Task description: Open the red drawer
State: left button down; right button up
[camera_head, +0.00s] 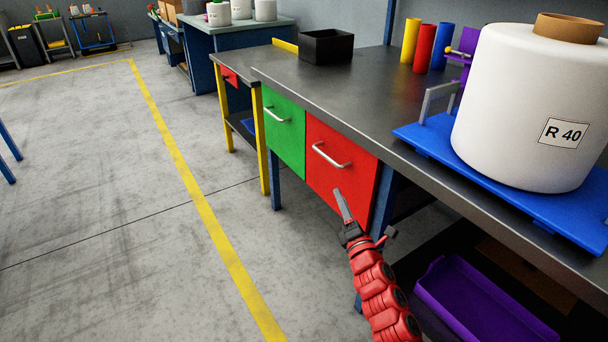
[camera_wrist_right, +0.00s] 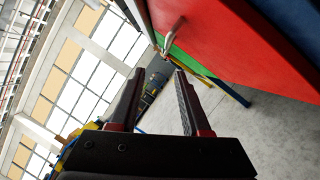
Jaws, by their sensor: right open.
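The red drawer (camera_head: 340,168) is under the grey workbench, to the right of a green drawer (camera_head: 284,132). It looks shut. Its silver bar handle (camera_head: 331,155) sits on the upper part of its front. My right gripper (camera_head: 343,203) is below the handle, in front of the drawer's lower part, and apart from the handle. In the right wrist view the gripper (camera_wrist_right: 157,95) is open and empty, with the handle (camera_wrist_right: 173,38) beyond the fingertips and the red front (camera_wrist_right: 250,40) at upper right. My left gripper is not in view.
A white bobbin (camera_head: 525,100) marked R 40 stands on a blue base (camera_head: 430,138) on the workbench (camera_head: 370,105). Coloured tubes (camera_head: 426,46) and a black box (camera_head: 327,46) stand farther back. A purple bin (camera_head: 470,310) is below the bench.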

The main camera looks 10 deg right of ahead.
aim_at(326, 156)
jog(key=shift+h, duration=0.5)
jog(key=x, duration=1.1)
jog(key=d+f+b+x, duration=0.1)
jog(key=x, duration=0.5)
jog(key=shift+w+f, duration=0.1)
jog(key=shift+w+a, duration=0.25)
jog(key=shift+w, duration=0.35)
grip_shut()
dwell(0.4)
